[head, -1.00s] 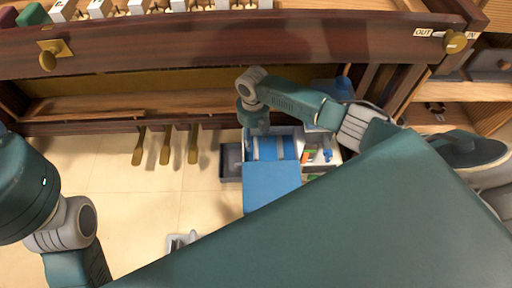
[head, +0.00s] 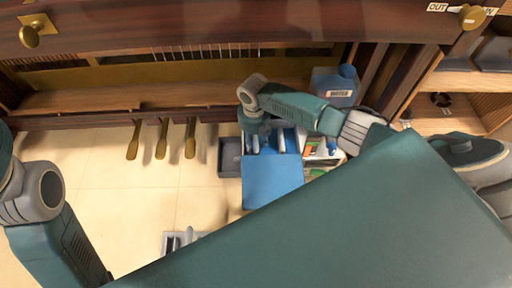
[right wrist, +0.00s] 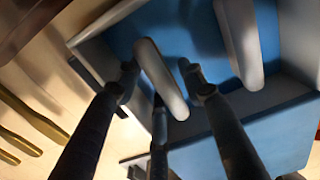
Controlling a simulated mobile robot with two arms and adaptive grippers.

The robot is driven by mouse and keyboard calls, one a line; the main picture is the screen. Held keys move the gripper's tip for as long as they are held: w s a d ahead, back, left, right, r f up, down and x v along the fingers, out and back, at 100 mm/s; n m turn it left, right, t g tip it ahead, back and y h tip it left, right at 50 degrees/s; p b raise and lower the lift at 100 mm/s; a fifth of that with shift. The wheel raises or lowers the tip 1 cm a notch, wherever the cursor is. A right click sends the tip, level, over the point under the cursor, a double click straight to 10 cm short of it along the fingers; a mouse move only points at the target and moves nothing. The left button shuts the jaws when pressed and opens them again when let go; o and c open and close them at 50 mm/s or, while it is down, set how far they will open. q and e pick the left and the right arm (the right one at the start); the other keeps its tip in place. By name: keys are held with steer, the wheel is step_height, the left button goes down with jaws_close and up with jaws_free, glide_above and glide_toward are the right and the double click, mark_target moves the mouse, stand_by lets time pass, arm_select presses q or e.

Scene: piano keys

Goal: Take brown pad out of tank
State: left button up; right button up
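A blue open box (head: 272,183) stands on the floor below the piano, with pale grey rounded bars in its upper part. I take it for the tank, but cannot be sure. In the right wrist view its blue inside (right wrist: 200,35) shows two grey bars (right wrist: 160,78). My right gripper (right wrist: 163,82) is over the box, its dark fingers apart around the nearer bar; I cannot tell whether they touch it. No brown pad can be made out in either view.
A dark grey tray (head: 230,157) stands left of the box. A white bin with colored items (head: 320,153) and a blue labelled jug (head: 334,86) are on its right. Brass pedals (head: 161,139) hang to the left.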

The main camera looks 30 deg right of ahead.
jaws_close()
steer(key=shift+r, duration=0.1)
